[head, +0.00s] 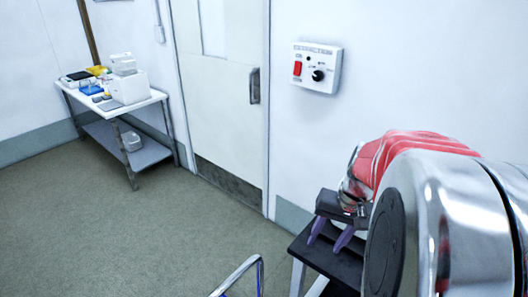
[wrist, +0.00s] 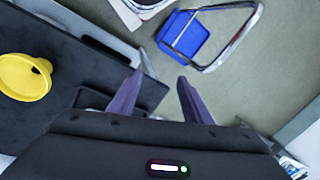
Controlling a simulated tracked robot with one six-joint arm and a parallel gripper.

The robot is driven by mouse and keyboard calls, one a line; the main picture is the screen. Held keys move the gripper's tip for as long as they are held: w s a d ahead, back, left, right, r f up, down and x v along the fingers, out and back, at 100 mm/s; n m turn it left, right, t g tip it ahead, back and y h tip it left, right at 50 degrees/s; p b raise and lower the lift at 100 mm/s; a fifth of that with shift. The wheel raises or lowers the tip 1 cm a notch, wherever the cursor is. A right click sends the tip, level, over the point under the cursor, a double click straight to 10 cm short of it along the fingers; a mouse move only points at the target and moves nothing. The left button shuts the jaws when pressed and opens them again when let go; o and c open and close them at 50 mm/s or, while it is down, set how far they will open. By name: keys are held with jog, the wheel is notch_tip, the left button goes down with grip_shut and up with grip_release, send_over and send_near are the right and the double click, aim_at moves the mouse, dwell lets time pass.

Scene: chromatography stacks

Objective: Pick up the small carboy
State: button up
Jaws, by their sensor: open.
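My gripper (head: 328,243) is open and empty, at the right of the head view, beside and above a small black-topped table. In the wrist view its two purple fingers (wrist: 159,82) stand apart with nothing between them. I cannot clearly make out a small carboy. A small pale container (head: 131,141) sits on the lower shelf of the cart at the far left, too small in view to identify. It is far from my gripper.
A white cart (head: 142,101) by the left wall holds boxes and trays. A black bench top (wrist: 70,70) with a yellow funnel (wrist: 24,77) lies beside my gripper. A blue chair (wrist: 184,36) with a chrome frame stands near. A door (head: 226,110) and open floor lie ahead.

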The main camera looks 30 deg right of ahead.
jog(key=s+d+f+n+t+y, duration=0.1)
jog(key=d+f+t+y, duration=0.2)
jog(key=d, duration=1)
jog(key=s+d+f+t+y, duration=0.1)
jog(key=d+f+t, duration=0.35)
jog(key=d, duration=0.75)
jog(key=w+d+r+n+t, duration=0.2)
jog(key=d+r+n+t, duration=0.3)
jog(key=r+n, duration=0.5)
jog(key=shift+d+n+t+y, duration=0.4)
jog(key=shift+d+n, duration=0.6)
jog(key=shift+d, duration=0.2)
jog(key=shift+x, duration=4.3)
jog(key=shift+w+a+f, duration=0.1)
